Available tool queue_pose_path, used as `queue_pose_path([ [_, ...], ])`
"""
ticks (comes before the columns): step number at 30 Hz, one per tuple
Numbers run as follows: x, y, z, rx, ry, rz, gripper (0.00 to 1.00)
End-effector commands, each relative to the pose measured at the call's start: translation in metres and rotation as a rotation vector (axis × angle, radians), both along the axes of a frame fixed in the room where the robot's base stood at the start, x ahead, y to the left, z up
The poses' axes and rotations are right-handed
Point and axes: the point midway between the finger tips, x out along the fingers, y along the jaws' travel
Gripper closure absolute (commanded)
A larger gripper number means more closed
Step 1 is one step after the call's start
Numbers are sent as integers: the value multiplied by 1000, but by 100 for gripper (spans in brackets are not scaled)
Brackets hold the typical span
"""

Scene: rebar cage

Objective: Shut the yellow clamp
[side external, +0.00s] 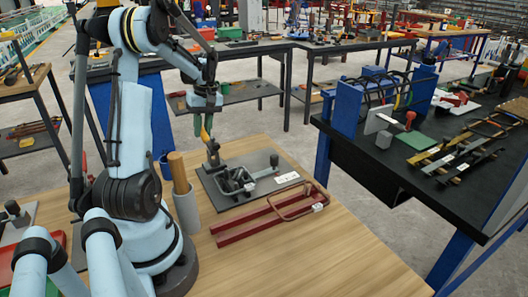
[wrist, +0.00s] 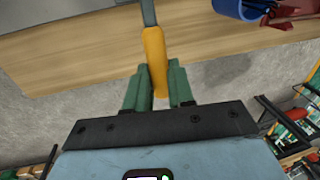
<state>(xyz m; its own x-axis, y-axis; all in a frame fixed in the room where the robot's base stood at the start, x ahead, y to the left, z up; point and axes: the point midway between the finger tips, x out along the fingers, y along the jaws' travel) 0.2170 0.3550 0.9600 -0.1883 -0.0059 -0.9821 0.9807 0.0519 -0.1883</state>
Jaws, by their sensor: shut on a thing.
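The clamp (side external: 233,180) sits on a dark grey plate (side external: 221,200) on the wooden table. Its lever stands roughly upright, with the yellow handle (side external: 205,136) at the top. My gripper (side external: 203,124) comes from above and is shut on this handle. In the wrist view the yellow handle (wrist: 154,48) lies between my green fingers (wrist: 156,84), and the grey metal lever (wrist: 148,13) runs on past it. The fingers hide part of the handle in the side view. The clamp's base is out of the wrist view.
A red frame (side external: 260,222) with a metal loop lies in front of the plate. A grey cup (side external: 187,210) with wooden rods stands left of the plate. The black bench (side external: 400,185) with tools is to the right. The table's front right is clear.

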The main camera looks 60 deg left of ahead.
Motion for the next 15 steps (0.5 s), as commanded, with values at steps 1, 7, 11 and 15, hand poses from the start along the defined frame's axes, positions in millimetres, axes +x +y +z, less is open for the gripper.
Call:
queue_pose_path([
  [1, 0, 0, 1, 3, -1, -1, 100],
  [7, 0, -3, 5, 48, 0, -3, 100],
  [11, 0, -7, 11, 116, 0, -4, 100],
  [15, 1, -13, 20, 223, -1, -6, 100],
])
